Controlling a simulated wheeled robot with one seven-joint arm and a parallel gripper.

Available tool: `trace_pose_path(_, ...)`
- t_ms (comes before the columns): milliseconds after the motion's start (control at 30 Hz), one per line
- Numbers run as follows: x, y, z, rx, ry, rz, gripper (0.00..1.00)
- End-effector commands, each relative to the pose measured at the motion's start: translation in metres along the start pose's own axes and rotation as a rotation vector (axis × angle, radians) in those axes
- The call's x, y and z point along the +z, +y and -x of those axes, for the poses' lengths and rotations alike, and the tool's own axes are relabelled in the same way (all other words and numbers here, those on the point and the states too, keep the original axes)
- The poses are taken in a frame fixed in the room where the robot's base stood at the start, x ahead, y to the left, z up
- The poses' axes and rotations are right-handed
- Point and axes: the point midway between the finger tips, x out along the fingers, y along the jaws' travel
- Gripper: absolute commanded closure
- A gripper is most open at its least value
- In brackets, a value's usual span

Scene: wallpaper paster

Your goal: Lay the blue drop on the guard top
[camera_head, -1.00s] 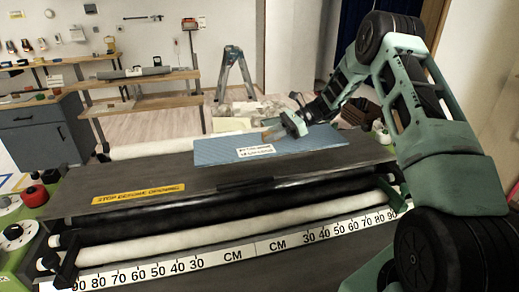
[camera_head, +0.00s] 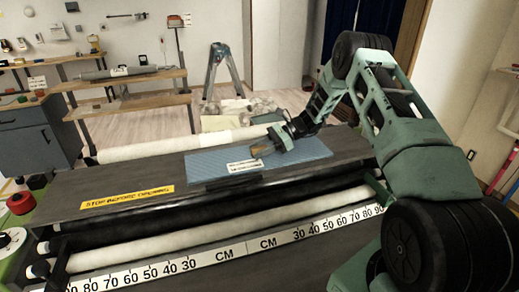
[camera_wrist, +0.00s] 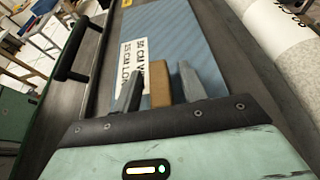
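The blue drop (camera_head: 292,151), a flat striped blue board with a white label, is level over the guard top (camera_head: 110,184), the dark panel with the yellow sticker. Whether it touches the panel or hangs just above it I cannot tell. A tan block (camera_wrist: 160,84) stands on the drop, and my gripper (camera_head: 266,148) is around it from above, with a finger on each side. In the wrist view my gripper's fingers (camera_wrist: 163,84) are close to the block, and the drop (camera_wrist: 170,35) stretches out beyond them.
A dark handle (camera_head: 232,183) is at the drop's near edge. White rollers lie behind (camera_head: 180,146) and in front (camera_head: 200,235) of the panel. A centimetre ruler (camera_head: 225,251) runs along the front. The left part of the panel is bare. Shelves and a stepladder (camera_head: 222,70) stand farther back.

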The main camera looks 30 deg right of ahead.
Motion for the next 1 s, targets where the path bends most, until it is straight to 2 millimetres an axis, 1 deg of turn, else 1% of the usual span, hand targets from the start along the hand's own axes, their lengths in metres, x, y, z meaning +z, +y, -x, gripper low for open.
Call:
trace_pose_path(267,0.003,0.000,0.001,0.000,0.000,0.000,0.58)
trace_pose_path(367,0.002,-0.001,0.008,-0.002,0.000,0.001,0.58)
trace_pose_path(467,0.001,-0.001,0.024,-0.004,0.001,0.001,0.58)
trace_pose_path(700,0.000,-0.001,0.075,-0.005,0.002,0.002,0.58)
trace_pose_path(800,0.000,0.000,0.094,-0.004,0.001,0.000,0.58)
trace_pose_path(900,0.001,-0.001,0.107,-0.002,0.001,0.001,0.58)
trace_pose_path(1000,0.002,0.000,0.117,-0.001,0.000,0.000,0.58)
